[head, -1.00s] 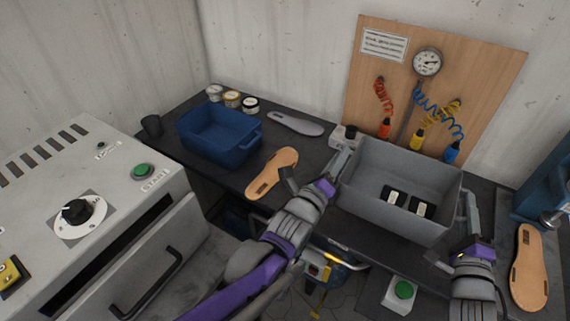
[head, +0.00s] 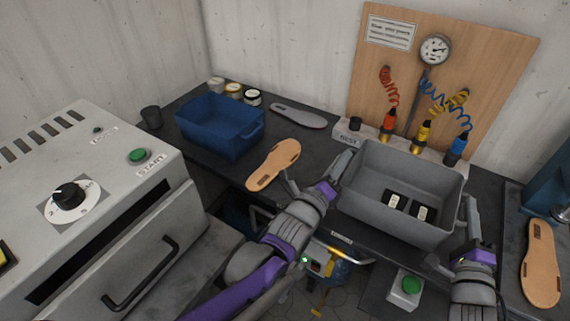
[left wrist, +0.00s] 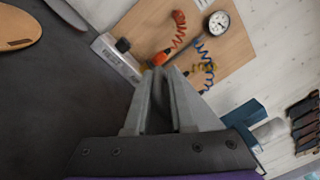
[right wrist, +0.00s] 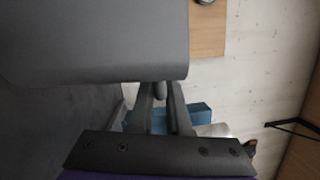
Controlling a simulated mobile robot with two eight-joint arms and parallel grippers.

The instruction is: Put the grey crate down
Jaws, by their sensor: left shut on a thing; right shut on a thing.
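The grey crate (head: 405,220) is at the right of centre in the head view, upright, over the bench's front part. Two small black pieces with pale labels (head: 410,207) lie inside it. My left gripper (head: 343,165) is shut at the crate's left end; I cannot make out the crate in the left wrist view, where the fingers (left wrist: 163,75) show. My right gripper (head: 471,208) is shut at its right end. The crate's grey side (right wrist: 95,40) fills the upper left of the right wrist view. Whether the crate's underside touches the bench is hidden.
The dark bench (head: 325,150) has a blue bin (head: 222,142), a tan sole (head: 274,165) and a grey insole (head: 298,116). A board with coloured hoses (head: 385,60) stands behind the crate. A tan sole (head: 540,262) lies at right, a grey machine (head: 110,215) at left.

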